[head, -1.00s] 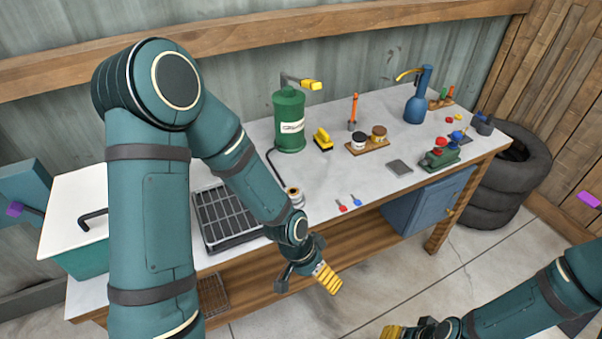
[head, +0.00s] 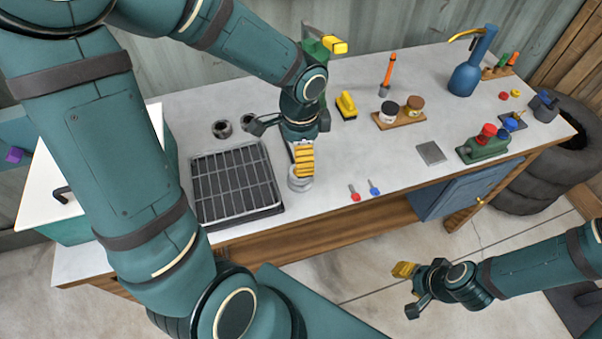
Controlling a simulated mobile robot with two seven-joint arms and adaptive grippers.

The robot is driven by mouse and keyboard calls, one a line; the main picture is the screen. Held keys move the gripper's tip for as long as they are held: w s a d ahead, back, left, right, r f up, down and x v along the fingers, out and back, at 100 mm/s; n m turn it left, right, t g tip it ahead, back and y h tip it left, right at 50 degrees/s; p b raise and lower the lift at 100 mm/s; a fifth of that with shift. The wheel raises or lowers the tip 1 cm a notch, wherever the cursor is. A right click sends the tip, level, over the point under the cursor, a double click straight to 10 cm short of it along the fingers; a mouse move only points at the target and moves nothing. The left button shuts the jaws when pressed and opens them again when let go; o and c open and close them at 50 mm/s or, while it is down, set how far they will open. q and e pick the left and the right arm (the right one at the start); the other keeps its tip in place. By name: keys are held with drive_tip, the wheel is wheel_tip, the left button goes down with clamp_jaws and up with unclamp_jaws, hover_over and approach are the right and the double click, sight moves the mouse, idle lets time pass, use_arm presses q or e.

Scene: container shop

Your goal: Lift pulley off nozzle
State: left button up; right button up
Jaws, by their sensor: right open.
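A pale grey, round, grooved piece (head: 299,182), which looks like the pulley, stands upright near the front edge of the bench, right of the black grid tray. My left gripper (head: 303,172) points down just over it, with its yellow fingertips covering part of its top. I cannot tell whether they touch it or how far apart they are. The nozzle under or inside the pulley is hidden and cannot be made out. My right gripper (head: 407,289) is open and empty, in front of the bench at the lower right, far from the pulley.
The black grid tray (head: 236,183) lies left of the pulley. Two dark rings (head: 222,129) sit behind the tray. A red key-like piece (head: 354,193) and a blue one (head: 374,188) lie to the right. A green canister (head: 316,47) stands behind my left arm.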

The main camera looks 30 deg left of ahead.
use_arm(q)
wheel_tip(320, 180, down, 4)
drive_tip(key=shift+r+b, duration=0.15)
drive_tip(key=shift+b, duration=0.25)
wheel_tip(320, 180, down, 5)
drive_tip(key=shift+w+f+b, duration=0.1)
drive_tip(key=shift+b, duration=1)
drive_tip(key=c, duration=1.3)
